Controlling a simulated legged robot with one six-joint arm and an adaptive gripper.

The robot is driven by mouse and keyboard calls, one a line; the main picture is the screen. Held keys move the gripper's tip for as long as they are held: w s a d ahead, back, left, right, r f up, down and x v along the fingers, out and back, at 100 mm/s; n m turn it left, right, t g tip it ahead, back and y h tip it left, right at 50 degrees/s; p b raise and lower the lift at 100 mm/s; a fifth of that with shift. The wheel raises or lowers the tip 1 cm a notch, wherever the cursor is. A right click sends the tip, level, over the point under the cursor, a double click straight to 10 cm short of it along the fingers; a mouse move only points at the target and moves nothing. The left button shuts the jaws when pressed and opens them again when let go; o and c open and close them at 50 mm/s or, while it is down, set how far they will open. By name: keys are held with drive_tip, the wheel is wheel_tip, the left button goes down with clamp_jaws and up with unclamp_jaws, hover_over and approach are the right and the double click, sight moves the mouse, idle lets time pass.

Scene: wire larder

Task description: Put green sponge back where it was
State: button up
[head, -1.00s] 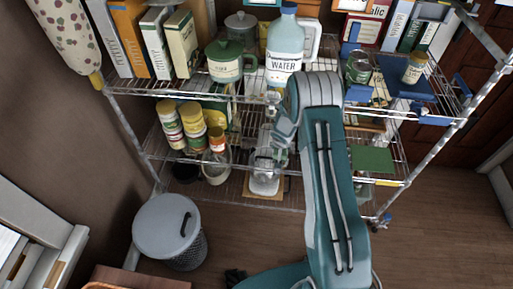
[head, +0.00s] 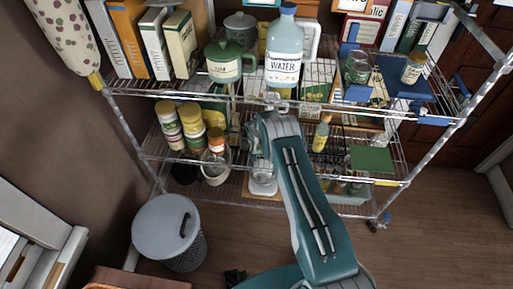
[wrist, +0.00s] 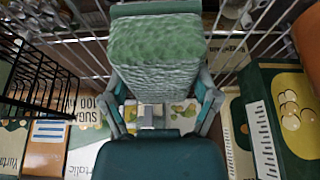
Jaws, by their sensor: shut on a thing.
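The green sponge (wrist: 155,45) fills the upper middle of the wrist view, with a rough, wavy top face. My gripper (wrist: 158,88) is shut on it, with one finger at each side. In the head view my arm reaches to the front of the wire shelving, near the middle. The gripper and the sponge are hidden there beyond the arm, so I cannot tell the sponge's exact height over a shelf.
In the wrist view a black wire basket (wrist: 30,85) is at left and a green box (wrist: 280,110) at right, close to the gripper. In the head view a water jug (head: 284,55) stands above the arm. A grey lidded bin (head: 168,230) stands on the floor.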

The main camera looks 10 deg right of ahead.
drive_tip(key=shift+w+a+f, duration=0.25)
drive_tip(key=shift+w+f, duration=0.2)
drive_tip(key=shift+f, duration=1.7)
drive_tip(key=shift+f, duration=0.1)
drive_tip(key=o, duration=0.8)
drive_tip(key=shift+o, duration=0.2)
drive_tip(key=shift+r, duration=0.45)
drive_tip(key=v, duration=1.1)
drive_tip(key=shift+s+a+r, duration=0.1)
drive_tip(key=shift+s, duration=0.15)
